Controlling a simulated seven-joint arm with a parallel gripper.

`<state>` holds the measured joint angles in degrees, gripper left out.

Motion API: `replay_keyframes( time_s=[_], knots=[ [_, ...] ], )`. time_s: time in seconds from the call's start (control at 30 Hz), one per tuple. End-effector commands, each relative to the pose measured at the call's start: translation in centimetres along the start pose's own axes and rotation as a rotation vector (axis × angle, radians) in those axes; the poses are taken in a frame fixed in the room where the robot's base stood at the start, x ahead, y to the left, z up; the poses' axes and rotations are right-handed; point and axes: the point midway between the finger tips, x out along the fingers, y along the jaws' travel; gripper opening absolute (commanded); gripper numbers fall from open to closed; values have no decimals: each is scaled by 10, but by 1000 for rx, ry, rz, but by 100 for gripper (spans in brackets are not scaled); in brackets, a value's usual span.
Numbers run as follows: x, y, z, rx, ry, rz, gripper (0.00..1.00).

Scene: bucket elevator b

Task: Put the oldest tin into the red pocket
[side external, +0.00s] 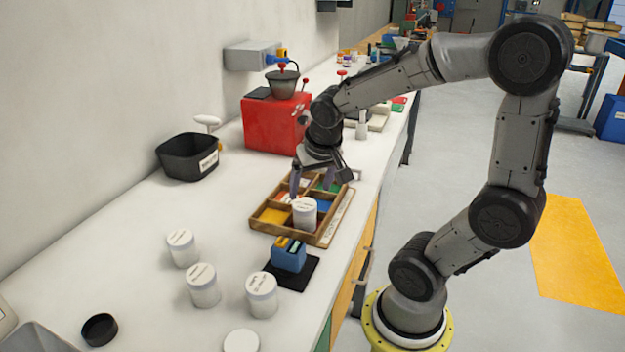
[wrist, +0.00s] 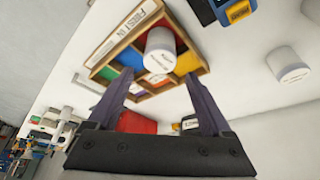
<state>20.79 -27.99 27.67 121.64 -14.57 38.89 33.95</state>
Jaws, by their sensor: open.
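A white tin (side external: 305,214) stands upright in the front right pocket of the wooden tray (side external: 262,230). In the wrist view, red shows beside this tin (wrist: 160,50), between the blue and yellow pockets. Three more white tins stand on the bench: one at the back left (side external: 182,248), one in the middle (side external: 203,286) and one in front (side external: 262,295). Their lid print is too small to read, so I cannot tell which is oldest. My gripper (side external: 311,191) is open and empty above the far part of the tray, behind the tin and apart from it.
The tray's strip (wrist: 130,25) reads "FIRST IN". A blue device (side external: 289,256) on a black pad stands before the tray. A red machine (side external: 272,125) stands behind, and a black bin (side external: 187,158) at the left. A black lid (side external: 99,330) and a white round object (side external: 241,342) are near the front.

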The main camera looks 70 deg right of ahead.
Motion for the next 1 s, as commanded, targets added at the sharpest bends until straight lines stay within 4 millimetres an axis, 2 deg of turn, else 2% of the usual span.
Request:
replay_keyframes(
  time_s=[0.17, 0.27, 0.37, 0.5, 0.6, 0.73, 1.0],
  knots=[
    [-19, 0, 0, -1, 3, -2, 84],
    [-33, -6, 8, -56, 9, -28, 84],
    [-58, -19, 34, -208, 27, -101, 84],
    [-91, -31, 81, -474, 60, -227, 84],
    [-103, -33, 107, -618, 81, -297, 84],
    [-109, -33, 122, -706, 94, -337, 84],
    [-109, -33, 123, -712, 93, -338, 84]
  ],
)
